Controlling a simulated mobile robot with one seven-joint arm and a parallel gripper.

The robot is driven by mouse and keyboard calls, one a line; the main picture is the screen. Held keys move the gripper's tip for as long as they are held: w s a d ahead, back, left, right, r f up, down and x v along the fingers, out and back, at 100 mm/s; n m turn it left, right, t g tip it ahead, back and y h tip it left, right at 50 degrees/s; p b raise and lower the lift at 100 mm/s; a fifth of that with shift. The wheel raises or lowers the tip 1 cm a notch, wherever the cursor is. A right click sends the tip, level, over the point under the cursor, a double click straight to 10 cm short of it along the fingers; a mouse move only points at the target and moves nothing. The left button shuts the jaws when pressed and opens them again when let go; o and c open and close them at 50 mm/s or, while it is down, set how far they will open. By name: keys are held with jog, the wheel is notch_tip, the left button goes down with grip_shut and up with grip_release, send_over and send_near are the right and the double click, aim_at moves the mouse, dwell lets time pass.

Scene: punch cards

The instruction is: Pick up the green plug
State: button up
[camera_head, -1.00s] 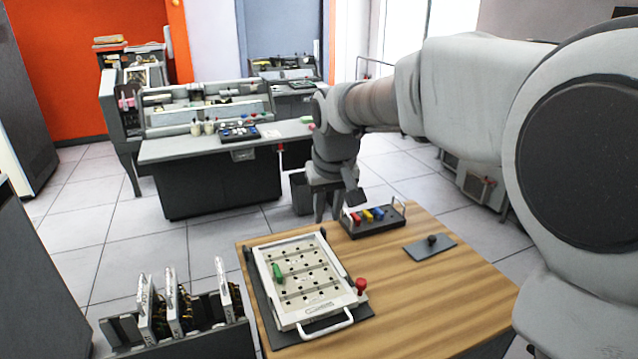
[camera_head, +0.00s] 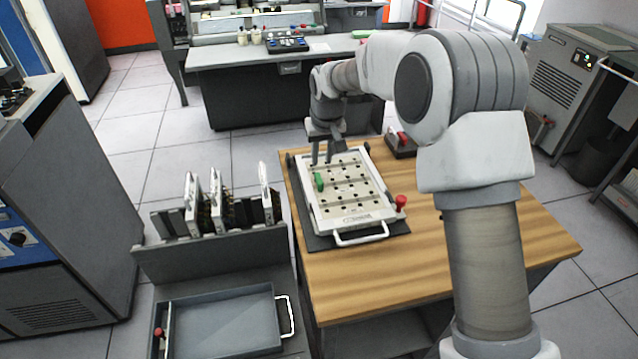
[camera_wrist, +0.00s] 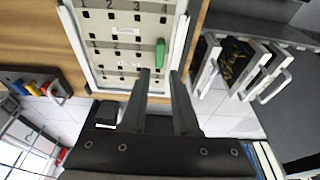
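The green plug (camera_head: 319,181) stands on the left part of the white plugboard (camera_head: 352,221), which lies on the wooden table. In the wrist view the green plug (camera_wrist: 160,54) sits on the board just beyond my fingertips, roughly between their lines. My gripper (camera_head: 328,158) is above the far edge of the board, close behind the plug and apart from it. In the wrist view my gripper (camera_wrist: 160,76) has its two fingers spread with nothing between them.
A red knob (camera_head: 401,202) is at the board's right side and a white handle (camera_head: 361,236) at its front. A plug rack (camera_wrist: 40,88) with coloured plugs is beside the board. Upright card modules (camera_head: 229,205) and a grey tray (camera_head: 222,322) are left of the table.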

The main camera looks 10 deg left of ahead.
aim_at(319, 179)
jog(key=x, duration=1)
jog(key=shift+w, duration=0.2)
grip_shut()
